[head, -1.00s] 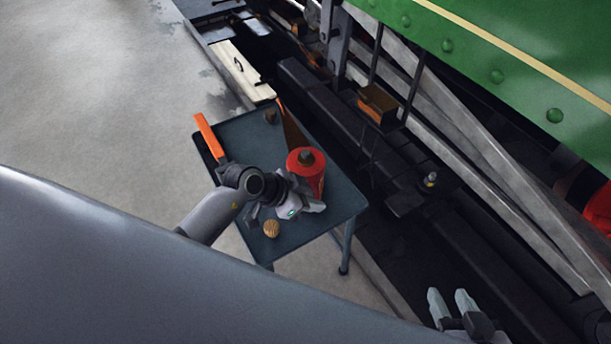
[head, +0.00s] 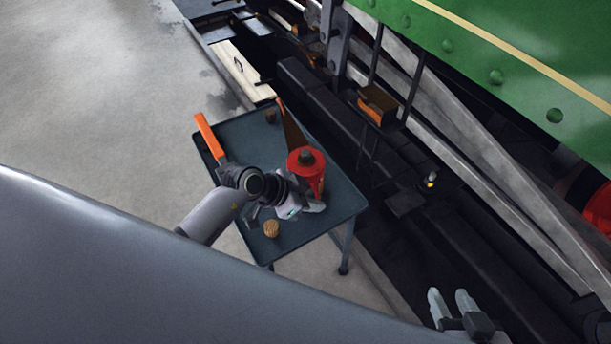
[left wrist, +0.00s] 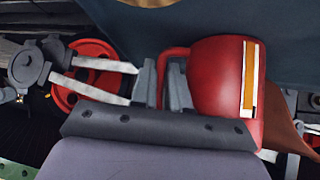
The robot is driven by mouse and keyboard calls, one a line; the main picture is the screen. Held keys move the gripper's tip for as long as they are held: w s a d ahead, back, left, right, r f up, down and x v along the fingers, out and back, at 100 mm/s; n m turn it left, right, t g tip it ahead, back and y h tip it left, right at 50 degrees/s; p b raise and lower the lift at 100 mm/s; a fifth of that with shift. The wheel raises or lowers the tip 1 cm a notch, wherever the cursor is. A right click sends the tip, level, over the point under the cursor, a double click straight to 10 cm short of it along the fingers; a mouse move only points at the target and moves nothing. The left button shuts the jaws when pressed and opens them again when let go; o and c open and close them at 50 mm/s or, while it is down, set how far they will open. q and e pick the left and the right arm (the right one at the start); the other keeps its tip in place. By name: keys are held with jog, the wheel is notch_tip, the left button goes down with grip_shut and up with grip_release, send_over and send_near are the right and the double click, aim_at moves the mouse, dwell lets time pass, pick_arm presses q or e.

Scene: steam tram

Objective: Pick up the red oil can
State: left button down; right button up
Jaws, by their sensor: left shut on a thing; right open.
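The red oil can (head: 318,172), with a dark cap, stands upright at the right part of the small dark table (head: 335,200). In the left wrist view the can (left wrist: 215,85) shows its red side, a white and orange stripe and a loop handle. My left gripper (head: 300,208) is at the near side of the can. Its fingers (left wrist: 163,88) are shut on the can's handle. Whether the can's base touches the table is hard to tell. My right gripper (head: 455,303) is open and empty, low at the right, away from the table.
Bare floor (head: 100,100) is left.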

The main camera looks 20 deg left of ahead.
pick_arm(q)
jog(key=shift+w+r+p, duration=0.1)
jog(key=shift+r+p, duration=0.2)
jog(key=shift+r, duration=0.3)
notch_tip(320, 180, up, 19)
jog(key=p, duration=0.7)
pick_arm(e)
jog(key=shift+m+g+h, duration=0.5)
jog(key=s+d+r, duration=0.1)
jog(key=d+r, duration=0.1)
jog(key=d, duration=0.1)
jog(key=shift+s+r, duration=0.1)
jog(key=shift+s, duration=0.3)
dwell(0.4)
